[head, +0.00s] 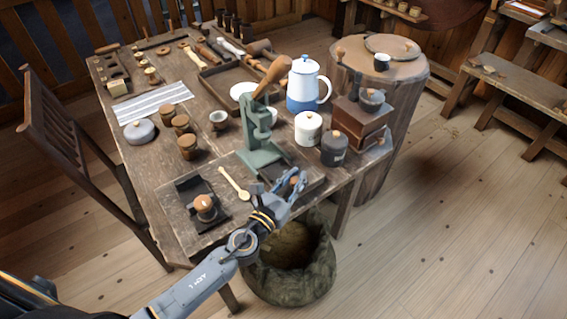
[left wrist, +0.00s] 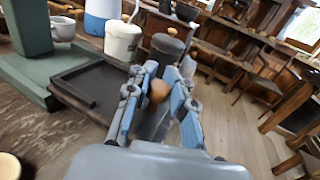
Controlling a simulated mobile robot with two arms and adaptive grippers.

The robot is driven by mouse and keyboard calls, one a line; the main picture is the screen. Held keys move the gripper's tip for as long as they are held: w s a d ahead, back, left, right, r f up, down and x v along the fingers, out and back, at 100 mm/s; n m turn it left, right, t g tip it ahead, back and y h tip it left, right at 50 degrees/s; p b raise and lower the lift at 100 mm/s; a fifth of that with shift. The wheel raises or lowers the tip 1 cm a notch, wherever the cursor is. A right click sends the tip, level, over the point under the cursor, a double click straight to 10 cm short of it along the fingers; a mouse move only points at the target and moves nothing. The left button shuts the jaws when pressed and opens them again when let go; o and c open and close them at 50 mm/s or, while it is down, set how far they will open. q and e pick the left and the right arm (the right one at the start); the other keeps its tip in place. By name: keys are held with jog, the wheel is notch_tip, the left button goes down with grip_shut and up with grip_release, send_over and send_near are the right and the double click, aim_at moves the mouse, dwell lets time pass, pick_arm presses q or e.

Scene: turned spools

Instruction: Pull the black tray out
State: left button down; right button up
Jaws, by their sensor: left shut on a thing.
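The black tray (head: 313,182) is a low dark tray at the table's front corner, beside the base of the green press (head: 262,150). In the left wrist view, the tray (left wrist: 88,88) shows a raised rim and an empty floor. My left gripper (head: 291,182) is at the tray's outer side, with its blue-grey fingers on both sides of a round wooden knob (left wrist: 159,90). The left gripper (left wrist: 160,88) is shut on this knob. The fingers hide where the knob joins the tray. My right gripper is not in view.
A grey canister (head: 334,150) and a white lidded jar (head: 308,128) stand behind the tray. A wooden spoon (head: 234,184) and a second dark tray (head: 187,192) lie to the left. An open sack (head: 290,262) stands on the floor below the table edge.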

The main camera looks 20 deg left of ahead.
pick_arm(q)
jog(key=shift+s+d+f, duration=0.15)
jog(key=shift+s+d, duration=0.4)
jog(key=c, duration=1.4)
grip_release()
jog(key=shift+o, duration=1.3)
jog(key=shift+s+a, duration=0.1)
jog(key=shift+a, duration=0.05)
jog(key=v, duration=1.2)
